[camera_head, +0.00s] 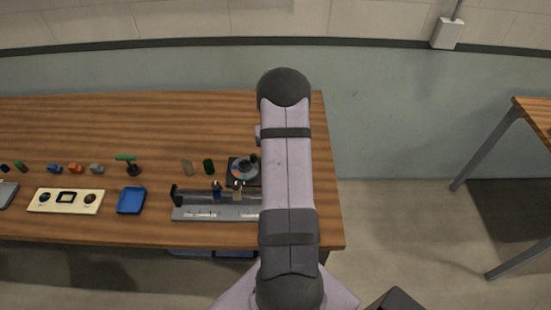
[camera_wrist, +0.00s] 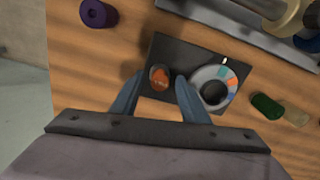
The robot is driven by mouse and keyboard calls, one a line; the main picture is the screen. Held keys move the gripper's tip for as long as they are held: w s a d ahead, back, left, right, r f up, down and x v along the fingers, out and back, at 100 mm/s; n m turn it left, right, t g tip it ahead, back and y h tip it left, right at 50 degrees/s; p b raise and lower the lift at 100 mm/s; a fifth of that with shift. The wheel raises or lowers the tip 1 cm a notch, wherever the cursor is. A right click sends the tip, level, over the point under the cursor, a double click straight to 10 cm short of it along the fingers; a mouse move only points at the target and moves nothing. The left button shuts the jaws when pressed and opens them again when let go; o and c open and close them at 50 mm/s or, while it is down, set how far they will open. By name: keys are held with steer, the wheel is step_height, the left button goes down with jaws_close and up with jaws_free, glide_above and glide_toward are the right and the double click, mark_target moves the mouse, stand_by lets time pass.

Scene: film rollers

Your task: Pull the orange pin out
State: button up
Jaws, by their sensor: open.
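The orange pin (camera_wrist: 158,80) stands on a dark square plate (camera_wrist: 163,48) in the wrist view, seen from above as a small round orange-brown top. My gripper (camera_wrist: 161,90) is open, with one blue-grey finger on each side of the pin in the picture. I cannot tell whether the fingers touch it or how far above the plate they are. Beside the pin on the same plate is a grey dial ring (camera_wrist: 229,73) with coloured marks and a dark centre. In the head view my arm hides the gripper; the plate (camera_head: 232,180) shows partly.
A purple cylinder (camera_wrist: 97,14) and a green cylinder (camera_wrist: 266,106) lie near the plate. A grey rail fixture (camera_head: 190,213), a blue tray (camera_head: 131,200) and a cream panel (camera_head: 45,200) stand on the wooden table (camera_head: 100,125). The table's back strip is clear.

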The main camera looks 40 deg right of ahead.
jaws_close()
steer(key=shift+r+p, duration=0.35)
steer(key=shift+r, duration=0.6)
jaws_free()
steer(key=shift+f, duration=0.1)
step_height(320, 180, up, 7)
steer(key=b, duration=0.2)
steer(key=shift+r, duration=0.2)
